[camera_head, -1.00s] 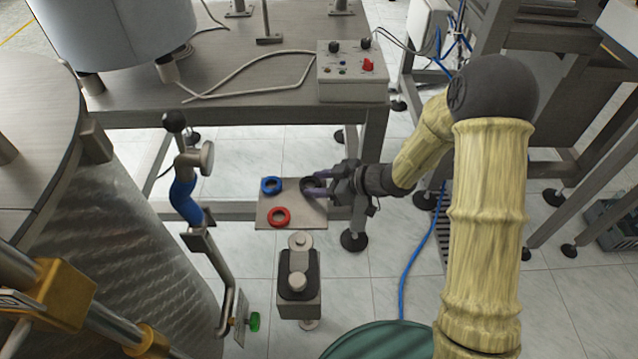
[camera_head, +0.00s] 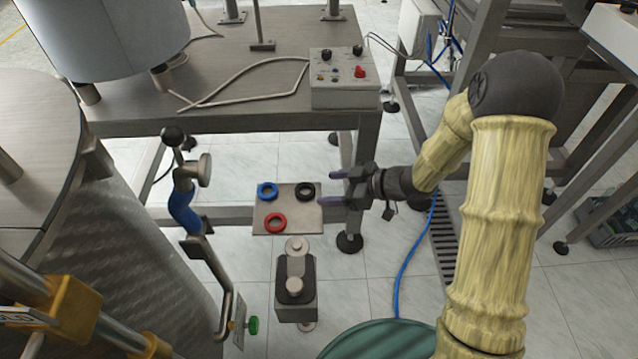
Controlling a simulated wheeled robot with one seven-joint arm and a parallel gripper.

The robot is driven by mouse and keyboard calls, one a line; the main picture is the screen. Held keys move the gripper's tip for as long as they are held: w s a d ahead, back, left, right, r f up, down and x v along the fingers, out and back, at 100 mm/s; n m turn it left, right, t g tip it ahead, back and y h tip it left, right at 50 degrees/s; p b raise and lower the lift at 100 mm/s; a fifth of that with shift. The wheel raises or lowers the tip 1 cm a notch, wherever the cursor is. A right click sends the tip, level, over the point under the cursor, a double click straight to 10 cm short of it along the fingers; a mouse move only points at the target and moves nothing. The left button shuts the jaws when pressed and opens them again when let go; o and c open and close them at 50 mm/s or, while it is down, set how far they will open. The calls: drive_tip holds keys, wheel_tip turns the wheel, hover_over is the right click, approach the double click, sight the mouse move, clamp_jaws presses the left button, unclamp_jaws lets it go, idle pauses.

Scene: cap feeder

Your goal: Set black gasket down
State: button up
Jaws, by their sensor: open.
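The black gasket (camera_head: 305,197) lies flat on the small grey plate (camera_head: 290,226), near its upper right corner. A blue gasket (camera_head: 267,184) lies to its left and a red gasket (camera_head: 275,215) lies below, both on the same plate. My gripper (camera_head: 326,188) is open and empty, to the right of the black gasket. Its two fingers point left toward the plate. A clear gap shows between the gasket and the fingers, though their height above the plate is hard to tell.
A metal table with a control box (camera_head: 343,82) stands behind the plate. A crank with a blue grip (camera_head: 184,207) rises on the left. A grey block with round knobs (camera_head: 296,300) stands in front of the plate. Tiled floor shows to the right.

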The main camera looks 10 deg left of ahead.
drive_tip(key=w+p+v, duration=0.1)
drive_tip(key=v, duration=0.5)
drive_tip(key=shift+s+p, duration=0.3)
drive_tip(key=shift+s, duration=0.2)
drive_tip(key=w+d+r+m+t+h, duration=0.1)
drive_tip(key=d+r+m+t+h, duration=0.1)
drive_tip(key=d+m+t+h, duration=0.25)
drive_tip(key=w+d+r+m+t+h, duration=0.1)
drive_tip(key=w+d+r+m+h, duration=0.1)
drive_tip(key=d+m+h, duration=0.45)
drive_tip(key=s+d+r+m+g, duration=0.1)
drive_tip(key=s+d+m+g, duration=0.1)
drive_tip(key=s, duration=0.5)
drive_tip(key=s+d+r+m+g+h, duration=0.1)
drive_tip(key=s+d+m+g, duration=0.2)
drive_tip(key=s, duration=0.5)
drive_tip(key=shift+s+d+r, duration=0.2)
drive_tip(key=shift+d+r, duration=0.05)
drive_tip(key=shift+d, duration=0.45)
